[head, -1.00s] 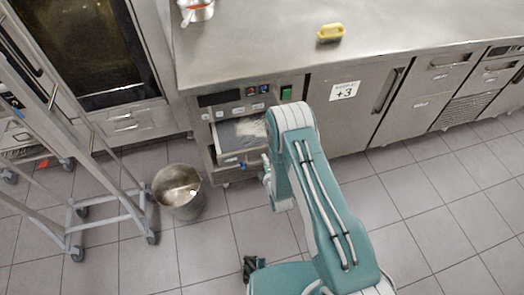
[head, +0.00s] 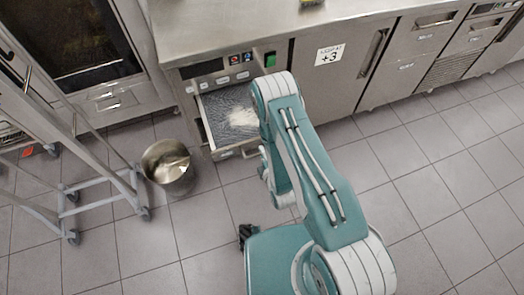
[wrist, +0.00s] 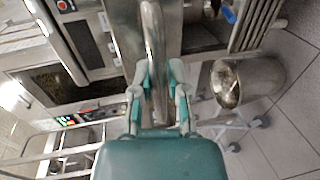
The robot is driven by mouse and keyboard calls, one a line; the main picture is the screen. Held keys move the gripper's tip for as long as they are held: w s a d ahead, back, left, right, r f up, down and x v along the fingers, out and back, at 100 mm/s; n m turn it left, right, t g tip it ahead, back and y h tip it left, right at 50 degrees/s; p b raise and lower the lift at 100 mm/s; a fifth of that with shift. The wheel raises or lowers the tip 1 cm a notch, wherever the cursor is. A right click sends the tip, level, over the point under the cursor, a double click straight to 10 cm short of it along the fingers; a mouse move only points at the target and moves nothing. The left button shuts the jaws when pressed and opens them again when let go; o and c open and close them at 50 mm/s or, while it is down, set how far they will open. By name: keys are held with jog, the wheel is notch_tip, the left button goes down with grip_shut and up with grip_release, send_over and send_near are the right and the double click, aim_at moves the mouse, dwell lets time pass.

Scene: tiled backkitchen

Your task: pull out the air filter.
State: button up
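The air filter (head: 217,108) is a drawer-like unit under the control panel, standing well out of the cabinet. It has a grey mesh surface with a pale dusty patch, and a steel front. In the wrist view my gripper (wrist: 160,72) has its two fingers on either side of a curved metal handle (wrist: 152,25), closed around it. In the head view my own arm hides the fingertips and the right side of the filter.
A steel bucket (head: 167,163) stands on the floor left of the filter; it also shows in the wrist view (wrist: 248,82). A wheeled rack (head: 105,180) is further left. The steel counter (head: 225,25) is above. Tiled floor to the right is clear.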

jog(key=o, duration=0.3)
jog(key=shift+s+f, duration=0.1)
jog(key=shift+f, duration=0.1)
jog(key=shift+a, duration=0.1)
jog(key=shift+r, duration=0.1)
jog(key=v, duration=0.7)
jog(key=shift+s, duration=0.1)
